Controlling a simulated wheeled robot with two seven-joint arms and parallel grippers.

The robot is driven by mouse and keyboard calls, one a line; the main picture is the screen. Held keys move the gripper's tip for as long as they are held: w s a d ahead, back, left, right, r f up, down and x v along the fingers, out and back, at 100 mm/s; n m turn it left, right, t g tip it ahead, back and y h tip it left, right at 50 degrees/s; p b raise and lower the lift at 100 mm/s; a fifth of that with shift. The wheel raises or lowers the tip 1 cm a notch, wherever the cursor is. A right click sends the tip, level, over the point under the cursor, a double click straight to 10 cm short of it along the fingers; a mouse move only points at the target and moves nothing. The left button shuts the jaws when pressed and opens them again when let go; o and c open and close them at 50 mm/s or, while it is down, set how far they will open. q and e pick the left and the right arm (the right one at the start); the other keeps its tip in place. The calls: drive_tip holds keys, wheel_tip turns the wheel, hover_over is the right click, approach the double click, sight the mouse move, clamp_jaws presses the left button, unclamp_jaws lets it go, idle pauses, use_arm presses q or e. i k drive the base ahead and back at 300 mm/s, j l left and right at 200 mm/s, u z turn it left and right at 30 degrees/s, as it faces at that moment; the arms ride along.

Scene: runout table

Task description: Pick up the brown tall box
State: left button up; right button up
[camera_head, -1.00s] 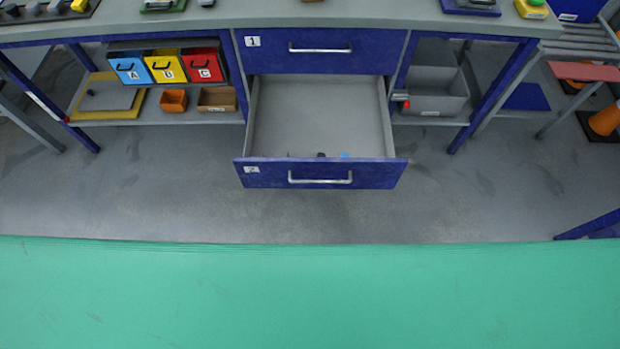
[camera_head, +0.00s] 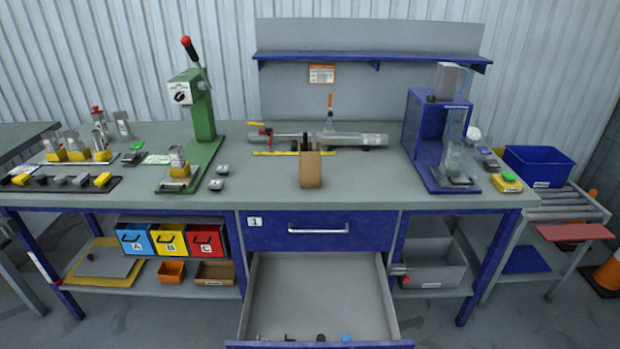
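A brown tall box (camera_head: 310,170) stands upright on the grey workbench top (camera_head: 350,188), near the middle and towards the front edge. Something dark and narrow shows at its top; I cannot tell what it is. Neither of my grippers is in the head view.
A green press (camera_head: 202,115) stands left of the box, and a blue fixture (camera_head: 424,135) stands right. Below, an open drawer (camera_head: 318,285) juts out under the closed drawer (camera_head: 320,231). Bench top beside the box is clear.

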sight(310, 161)
drive_tip(key=i+j, duration=0.1)
drive_tip(key=i, duration=1.5)
drive_tip(key=k+l, duration=0.1)
drive_tip(key=k, duration=0.9)
drive_tip(key=i, duration=0.5)
